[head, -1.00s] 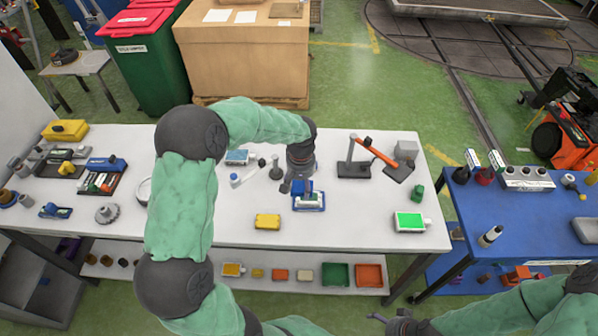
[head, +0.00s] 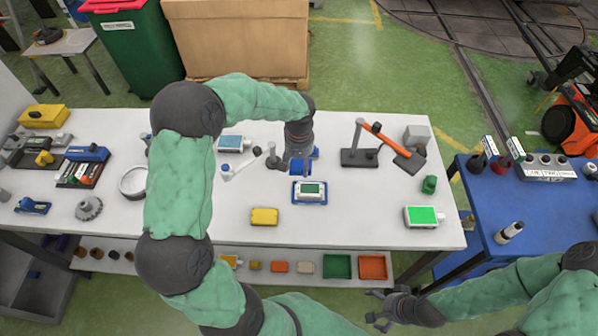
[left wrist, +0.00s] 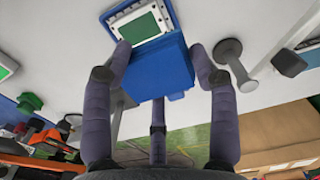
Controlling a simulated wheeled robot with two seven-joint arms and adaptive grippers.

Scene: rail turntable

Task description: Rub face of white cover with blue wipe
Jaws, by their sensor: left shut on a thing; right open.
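The white cover (head: 299,190), with a green panel in its face, lies in a blue-rimmed holder on the white table. It also shows at the top of the left wrist view (left wrist: 120,28). My left gripper (head: 300,163) is shut on the blue wipe (left wrist: 158,72), a blue block-like pad held between its fingers. In the head view the wipe (head: 313,155) is just beyond the cover's far edge, partly hidden by the gripper. I cannot tell whether they touch. My right gripper (head: 380,308) is open and empty, low in front of the table.
A yellow block (head: 264,216) lies left of the cover. A grey post (head: 272,158) stands close to the left gripper. A stand with an orange arm (head: 385,140) and a green-screen device (head: 422,216) are to the right. A blue table (head: 480,215) stands at right.

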